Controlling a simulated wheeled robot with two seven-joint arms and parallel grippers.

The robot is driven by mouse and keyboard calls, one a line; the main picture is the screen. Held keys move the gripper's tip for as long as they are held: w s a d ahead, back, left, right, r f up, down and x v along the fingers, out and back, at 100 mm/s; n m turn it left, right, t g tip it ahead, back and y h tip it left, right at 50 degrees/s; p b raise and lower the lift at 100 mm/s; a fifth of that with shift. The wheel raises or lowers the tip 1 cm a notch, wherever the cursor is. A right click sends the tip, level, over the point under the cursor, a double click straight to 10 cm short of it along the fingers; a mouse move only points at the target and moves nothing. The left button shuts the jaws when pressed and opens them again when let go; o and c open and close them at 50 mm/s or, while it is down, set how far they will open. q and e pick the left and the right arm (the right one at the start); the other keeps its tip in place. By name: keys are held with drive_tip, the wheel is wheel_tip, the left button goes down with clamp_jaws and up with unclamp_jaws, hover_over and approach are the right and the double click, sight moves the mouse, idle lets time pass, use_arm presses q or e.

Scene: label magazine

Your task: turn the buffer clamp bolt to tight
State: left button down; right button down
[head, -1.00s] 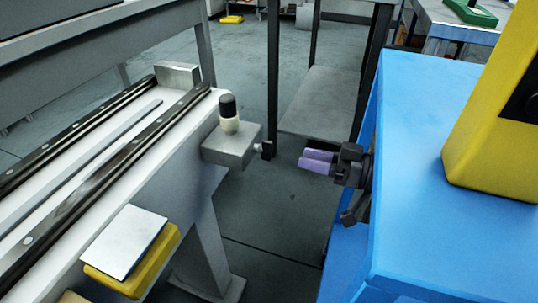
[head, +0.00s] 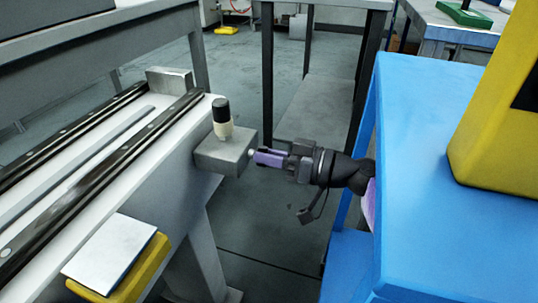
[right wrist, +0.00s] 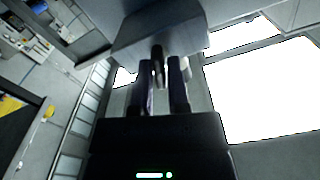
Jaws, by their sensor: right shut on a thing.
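The buffer clamp is a grey block (head: 225,154) on the side of the white rail bench, with a black-and-cream knob (head: 222,118) standing on top. Its bolt sticks out of the block's right face; in the head view the gripper hides nearly all of it. In the right wrist view the dark bolt (right wrist: 157,66) shows between the two fingers, below the block (right wrist: 160,38). My right gripper (head: 262,157) comes in from the right, with its purple fingers shut on the bolt. My left gripper is not in view.
A blue cabinet (head: 440,130) stands close on the right, with a yellow post (head: 490,130) on it. Dark rails (head: 110,175) run along the bench top. A yellow holder with a white plate (head: 112,252) is at the bench's near side. Open floor lies between bench and cabinet.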

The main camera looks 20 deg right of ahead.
use_arm(q)
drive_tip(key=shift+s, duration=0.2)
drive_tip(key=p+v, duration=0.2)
drive_tip(key=p, duration=0.1)
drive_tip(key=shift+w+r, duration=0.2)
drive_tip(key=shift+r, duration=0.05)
use_arm(e)
drive_tip(key=m, duration=1)
drive_tip(key=shift+f+m, duration=0.1)
drive_tip(key=shift+m, duration=0.2)
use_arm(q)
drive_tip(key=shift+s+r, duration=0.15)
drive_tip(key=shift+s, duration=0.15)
